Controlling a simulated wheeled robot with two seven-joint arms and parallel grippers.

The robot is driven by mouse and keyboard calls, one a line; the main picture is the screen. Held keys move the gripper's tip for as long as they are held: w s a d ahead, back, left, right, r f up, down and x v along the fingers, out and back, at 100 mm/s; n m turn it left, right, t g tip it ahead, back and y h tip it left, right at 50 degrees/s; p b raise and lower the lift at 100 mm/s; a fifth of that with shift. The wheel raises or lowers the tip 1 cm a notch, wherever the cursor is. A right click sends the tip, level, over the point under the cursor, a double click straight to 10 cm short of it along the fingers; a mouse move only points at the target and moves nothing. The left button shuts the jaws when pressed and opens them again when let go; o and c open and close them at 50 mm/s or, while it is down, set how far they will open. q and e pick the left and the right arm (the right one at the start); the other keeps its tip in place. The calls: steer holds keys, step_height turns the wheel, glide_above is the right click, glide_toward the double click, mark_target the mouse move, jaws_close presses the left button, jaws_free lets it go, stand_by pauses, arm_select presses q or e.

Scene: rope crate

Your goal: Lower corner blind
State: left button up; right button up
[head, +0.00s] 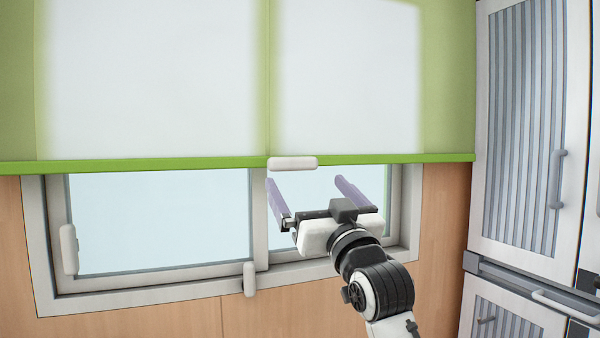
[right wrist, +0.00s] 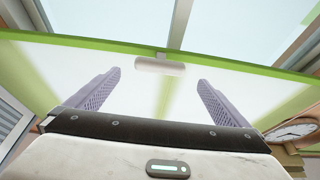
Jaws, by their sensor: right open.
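The green roller blind (head: 150,165) hangs over the upper part of the window, with its bottom bar across the view. A white pull handle (head: 293,163) sits on the middle of the bar. My right gripper (head: 310,184) is open and empty, just below and slightly right of the handle in the head view. In the right wrist view the handle (right wrist: 160,66) shows beyond and between the two purple fingers (right wrist: 160,85), apart from them. The blind's green bar (right wrist: 100,45) crosses behind it. My left gripper is not in view.
The window frame (head: 235,283) below the blind has a white latch (head: 249,279) and a side handle (head: 69,249). A tall white cabinet (head: 577,130) with striped panels stands at the right. A clock (right wrist: 291,131) shows in the right wrist view.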

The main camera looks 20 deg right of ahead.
mark_target(295, 164)
steer(key=x, duration=0.3)
steer(key=p+x, duration=0.1)
steer(key=x, duration=0.1)
steer(key=p+x, duration=0.1)
steer(key=x, duration=0.2)
steer(key=shift+w+r, duration=0.2)
steer(key=shift+r, duration=0.2)
steer(key=shift+p+x, duration=0.4)
steer(key=shift+x, duration=0.4)
steer(key=shift+f, duration=0.1)
